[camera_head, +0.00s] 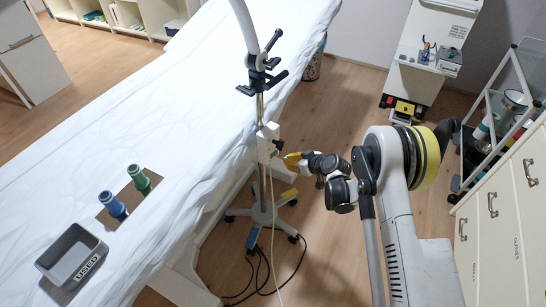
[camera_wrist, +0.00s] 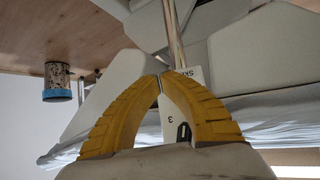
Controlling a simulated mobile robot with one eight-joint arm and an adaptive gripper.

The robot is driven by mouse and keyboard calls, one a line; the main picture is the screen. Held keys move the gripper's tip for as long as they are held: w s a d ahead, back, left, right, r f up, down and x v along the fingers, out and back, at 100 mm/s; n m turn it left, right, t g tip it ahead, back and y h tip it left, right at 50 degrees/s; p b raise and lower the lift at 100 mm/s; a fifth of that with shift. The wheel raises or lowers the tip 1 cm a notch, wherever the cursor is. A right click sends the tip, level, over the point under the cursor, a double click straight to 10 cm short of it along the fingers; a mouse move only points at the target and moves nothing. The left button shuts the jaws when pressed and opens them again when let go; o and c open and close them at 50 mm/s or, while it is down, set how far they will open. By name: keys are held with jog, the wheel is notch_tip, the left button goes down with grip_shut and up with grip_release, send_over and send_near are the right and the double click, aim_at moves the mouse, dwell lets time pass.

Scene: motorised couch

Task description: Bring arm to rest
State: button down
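My gripper (camera_head: 291,161) is at the end of my raised arm, in the middle of the head view. Its yellow fingers point left toward a white box (camera_head: 266,143) on a wheeled stand's pole. In the wrist view my gripper (camera_wrist: 160,78) has its two ribbed fingertips together, with nothing seen between them. The white labelled box (camera_wrist: 197,76) shows behind the fingers there, partly hidden by them. Whether the fingers touch it I cannot tell.
A long white-sheeted couch (camera_head: 190,130) fills the left, bearing a grey "USED" tray (camera_head: 52,263), a blue bottle (camera_head: 112,206) and a green bottle (camera_head: 139,179). Cables (camera_head: 262,268) lie near the stand's wheeled base (camera_head: 263,213). Drawers (camera_head: 505,225) and a trolley (camera_head: 483,150) stand at right.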

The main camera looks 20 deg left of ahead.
jog(key=shift+w+d, duration=0.1)
jog(key=shift+d, duration=1.1)
